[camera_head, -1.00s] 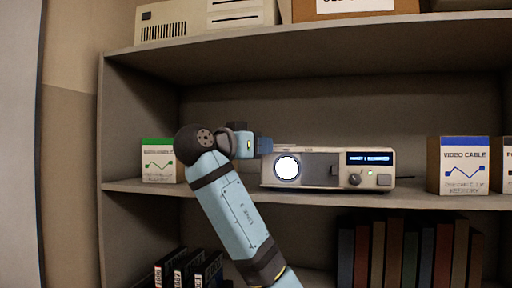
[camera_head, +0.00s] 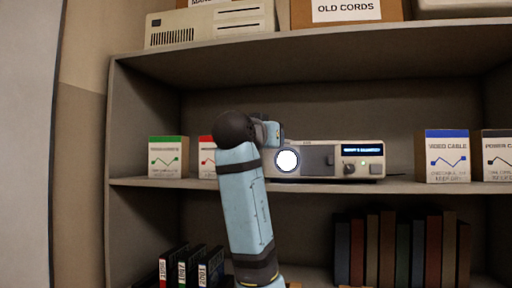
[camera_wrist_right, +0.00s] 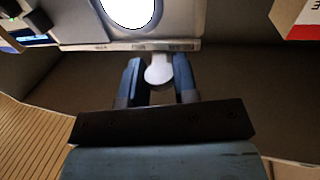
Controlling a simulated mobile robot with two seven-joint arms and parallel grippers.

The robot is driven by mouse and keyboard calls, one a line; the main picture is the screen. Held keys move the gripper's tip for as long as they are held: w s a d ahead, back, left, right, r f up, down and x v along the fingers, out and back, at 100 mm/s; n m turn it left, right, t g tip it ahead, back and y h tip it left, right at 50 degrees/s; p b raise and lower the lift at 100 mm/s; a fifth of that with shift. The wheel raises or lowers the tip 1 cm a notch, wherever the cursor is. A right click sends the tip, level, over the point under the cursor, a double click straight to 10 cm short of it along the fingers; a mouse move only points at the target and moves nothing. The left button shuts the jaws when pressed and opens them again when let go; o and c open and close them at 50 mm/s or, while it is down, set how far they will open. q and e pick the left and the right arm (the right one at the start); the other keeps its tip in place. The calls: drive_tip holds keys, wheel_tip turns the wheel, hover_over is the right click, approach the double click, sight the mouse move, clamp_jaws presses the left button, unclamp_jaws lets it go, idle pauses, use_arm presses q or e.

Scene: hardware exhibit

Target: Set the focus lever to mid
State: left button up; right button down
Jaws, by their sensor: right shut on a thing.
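The projector-like device (camera_head: 313,148) stands on the middle shelf, with a bright round lens (camera_head: 286,161) and a lit blue display (camera_head: 362,149). A pale, round-ended lever (camera_wrist_right: 158,70) sticks out from its side in the right wrist view. My right gripper (camera_wrist_right: 158,66) has one dark blue finger on each side of the lever and is shut on it. In the head view my right wrist and arm hide the device's left end and the lever. My left gripper is not in view.
A green-topped box (camera_head: 165,160) and a red-topped box (camera_head: 207,160) stand left of the device. A blue-topped video cable box (camera_head: 444,157) stands to the right. Books (camera_head: 400,252) fill part of the shelf below. The upper shelf board (camera_head: 330,47) runs above.

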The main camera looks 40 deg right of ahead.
drive_tip(key=shift+s+d+r+n+t+y+b, duration=0.1)
drive_tip(key=shift+s+d+n+t+y+b, duration=0.3)
drive_tip(key=shift+s+n+t+y, duration=0.45)
drive_tip(key=shift+s+d+r+n+t+y+b, duration=0.1)
drive_tip(key=shift+s+d+n+t+y+b, duration=0.4)
drive_tip(key=shift+t, duration=0.75)
drive_tip(key=shift+s+a+h, duration=0.1)
drive_tip(key=shift+a+h, duration=0.1)
drive_tip(key=shift+h, duration=0.05)
drive_tip(key=c, duration=0.9)
unclamp_jaws()
drive_tip(key=shift+f, duration=0.1)
drive_tip(key=shift+o, duration=0.2)
drive_tip(key=b+v, duration=0.3)
drive_tip(key=v, duration=1)
drive_tip(key=shift+s+a, duration=0.25)
drive_tip(key=shift+a, duration=0.05)
